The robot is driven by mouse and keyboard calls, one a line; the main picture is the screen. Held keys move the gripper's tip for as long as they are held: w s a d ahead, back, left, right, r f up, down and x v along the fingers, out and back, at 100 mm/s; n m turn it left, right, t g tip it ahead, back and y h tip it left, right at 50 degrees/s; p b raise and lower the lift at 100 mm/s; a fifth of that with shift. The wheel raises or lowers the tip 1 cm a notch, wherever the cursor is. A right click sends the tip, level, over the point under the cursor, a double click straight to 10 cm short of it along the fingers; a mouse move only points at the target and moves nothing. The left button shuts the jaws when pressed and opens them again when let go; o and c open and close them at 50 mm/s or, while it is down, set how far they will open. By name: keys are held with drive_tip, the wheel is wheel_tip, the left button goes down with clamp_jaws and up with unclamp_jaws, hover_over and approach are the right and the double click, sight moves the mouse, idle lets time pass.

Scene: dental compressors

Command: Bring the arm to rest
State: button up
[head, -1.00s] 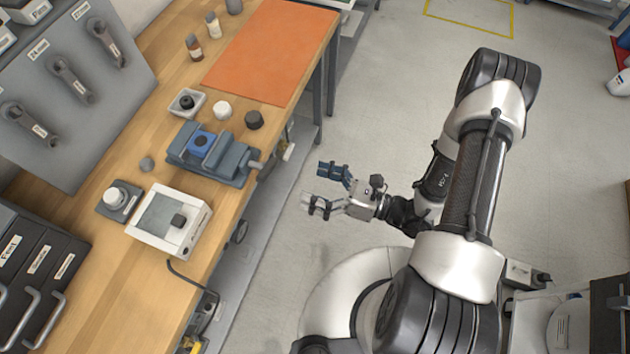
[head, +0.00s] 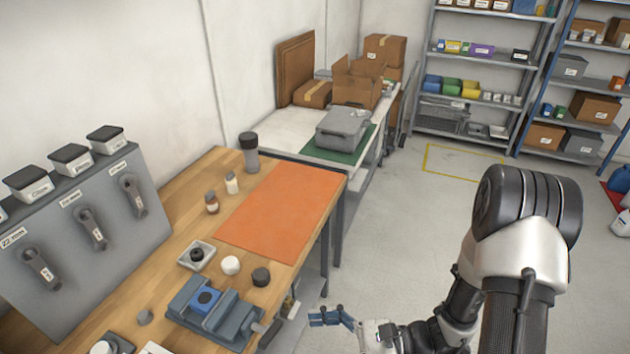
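My arm (head: 512,290) shows at the lower right in the head view, bent, with its forearm reaching left. My gripper (head: 328,320) is at the bottom edge, over the floor just right of the wooden workbench (head: 172,262).
The bench carries a blue-grey vise (head: 215,315), an orange mat (head: 280,212), small bottles and a grey tool panel (head: 85,240). A second table (head: 290,130) with a grey case stands behind. Shelves (head: 475,75) line the back. Open floor (head: 420,220) lies between.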

drive_tip(key=s+d+r+n+g+h, duration=0.4)
drive_tip(key=s+r+n+h, duration=0.45)
drive_tip(key=n, duration=0.35)
drive_tip(key=d+r+n+t+h, duration=0.7)
drive_tip(key=d+r+t+h, duration=0.1)
drive_tip(key=d+r, duration=0.2)
drive_tip(key=shift+w+t, duration=0.3)
drive_tip(key=shift+w, duration=0.1)
drive_tip(key=shift+d+r, duration=0.1)
